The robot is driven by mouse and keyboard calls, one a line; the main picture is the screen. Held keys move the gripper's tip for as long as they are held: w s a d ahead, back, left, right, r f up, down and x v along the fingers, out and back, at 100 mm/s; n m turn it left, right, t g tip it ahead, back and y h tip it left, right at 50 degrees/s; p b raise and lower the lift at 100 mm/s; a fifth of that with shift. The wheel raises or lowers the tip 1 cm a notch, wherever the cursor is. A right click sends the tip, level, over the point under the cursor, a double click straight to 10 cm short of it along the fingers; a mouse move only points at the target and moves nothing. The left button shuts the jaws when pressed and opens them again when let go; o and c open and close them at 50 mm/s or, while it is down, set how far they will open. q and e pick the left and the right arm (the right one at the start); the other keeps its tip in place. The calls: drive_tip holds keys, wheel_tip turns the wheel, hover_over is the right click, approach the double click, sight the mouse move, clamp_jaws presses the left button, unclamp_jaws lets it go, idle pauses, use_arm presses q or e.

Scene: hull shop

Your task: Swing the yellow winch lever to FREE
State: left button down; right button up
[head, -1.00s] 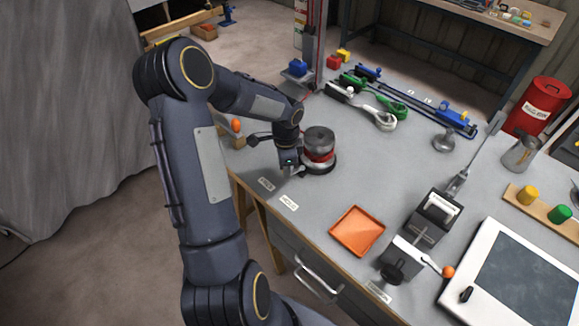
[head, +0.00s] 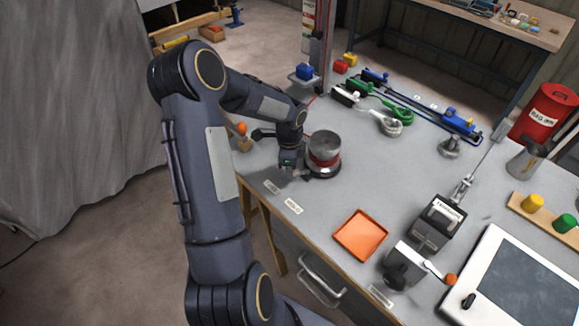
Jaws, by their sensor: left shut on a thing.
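The winch (head: 325,146) is a grey drum with a red band on a dark round base, near the left edge of the bench. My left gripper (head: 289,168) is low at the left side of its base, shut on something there. That is where the winch lever would be, but the jaws and wrist hide it, and I see no yellow on it. Two small white labels lie on the bench in front, a left one (head: 271,187) and a right one (head: 293,206); their words are too small to read. My right gripper is not in view.
An orange-knobbed part (head: 242,130) stands left of my wrist. An orange tray (head: 360,235) lies in front, right of the labels. A grey device (head: 437,222) with a lever and a white-framed panel (head: 520,285) stand further right. Bare bench lies between winch and tray.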

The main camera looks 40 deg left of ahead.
use_arm(q)
drive_tip(key=c, duration=1.3)
unclamp_jaws()
drive_tip(key=shift+r+b, duration=0.35)
drive_tip(key=shift+r, duration=3.6)
